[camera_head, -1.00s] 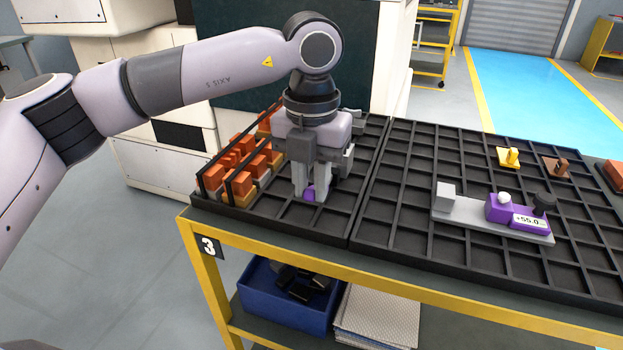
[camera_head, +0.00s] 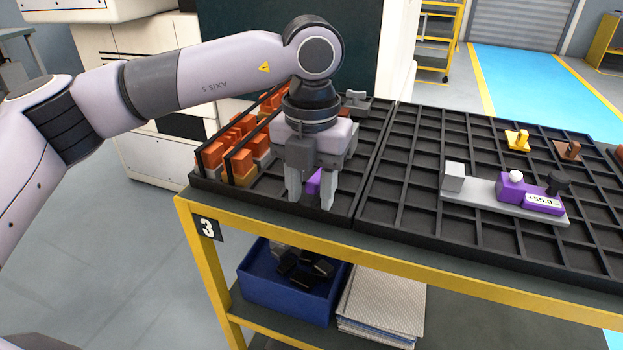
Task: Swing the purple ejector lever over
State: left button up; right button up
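A small purple piece (camera_head: 314,182), probably the purple ejector lever, shows in the head view in the left black tray, beside the orange blocks. It is mostly hidden by my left gripper (camera_head: 312,203), so its shape and tilt cannot be told. My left gripper points straight down over it, with its two grey fingers apart. The purple shows in the gap between the fingers; I cannot tell whether it is between them or just behind. My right gripper is out of view.
Orange blocks (camera_head: 213,154) in a rack stand left of the gripper. A grey plate (camera_head: 480,198) with a purple gauge block (camera_head: 512,186) reading +55.0 lies on the right tray. Yellow (camera_head: 518,143) and brown (camera_head: 568,152) pieces stand behind it. Much of the right tray (camera_head: 400,195) is bare.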

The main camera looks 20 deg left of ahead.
pick_arm(q)
jog(key=shift+f, duration=0.1)
jog(key=shift+w+r, duration=0.15)
jog(key=shift+r, duration=0.05)
notch_tip(320, 180, up, 7)
jog(key=p, duration=0.4)
jog(key=shift+f+p, duration=0.15)
jog(key=shift+p, duration=0.25)
